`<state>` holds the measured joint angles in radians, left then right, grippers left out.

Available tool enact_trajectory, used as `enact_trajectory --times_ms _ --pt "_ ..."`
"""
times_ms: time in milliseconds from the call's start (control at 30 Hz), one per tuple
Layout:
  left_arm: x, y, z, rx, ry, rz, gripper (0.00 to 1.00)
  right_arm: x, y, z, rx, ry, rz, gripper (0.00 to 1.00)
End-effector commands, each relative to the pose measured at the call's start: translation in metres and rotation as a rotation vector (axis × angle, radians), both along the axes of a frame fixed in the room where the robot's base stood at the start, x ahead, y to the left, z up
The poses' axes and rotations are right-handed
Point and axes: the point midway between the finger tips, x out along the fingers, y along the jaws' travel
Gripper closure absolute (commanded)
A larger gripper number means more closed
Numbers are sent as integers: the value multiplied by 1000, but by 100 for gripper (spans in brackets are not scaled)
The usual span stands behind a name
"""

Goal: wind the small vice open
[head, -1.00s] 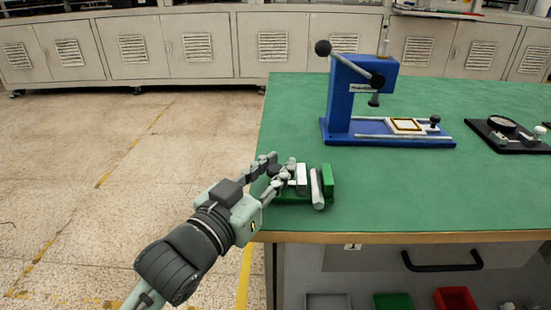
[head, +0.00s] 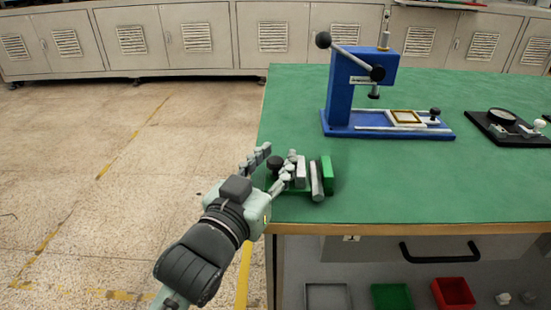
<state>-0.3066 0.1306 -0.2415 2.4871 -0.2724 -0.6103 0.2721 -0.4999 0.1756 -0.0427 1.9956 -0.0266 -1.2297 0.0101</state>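The small green vice (head: 326,174) sits at the near left corner of the green table. Its pale jaw (head: 300,172) stands left of its green end block, and a light grey rod (head: 316,182) is between them, its near end sticking out. A dark round knob (head: 275,163) shows at the vice's left end. My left gripper (head: 277,155) is at that end, its fingers spread to either side of the knob; I cannot tell whether they touch it. The hand partly hides the vice's left side. My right gripper is not in view.
A blue press (head: 352,100) with a lever stands behind the vice. A black fixture (head: 500,127) lies at the right. The table (head: 420,185) is clear right of the vice. Below are a drawer handle (head: 440,254), a green bin (head: 391,297) and a red bin (head: 453,293).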

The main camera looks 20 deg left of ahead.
Motion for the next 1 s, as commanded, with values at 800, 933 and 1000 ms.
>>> enact_trajectory --times_ms 800,933,1000 --pt "0 0 -2 4 2 -59 52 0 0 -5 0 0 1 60" --pt "0 0 -2 7 0 -125 52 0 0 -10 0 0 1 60" --pt "0 0 -3 9 0 -162 52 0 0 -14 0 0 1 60"
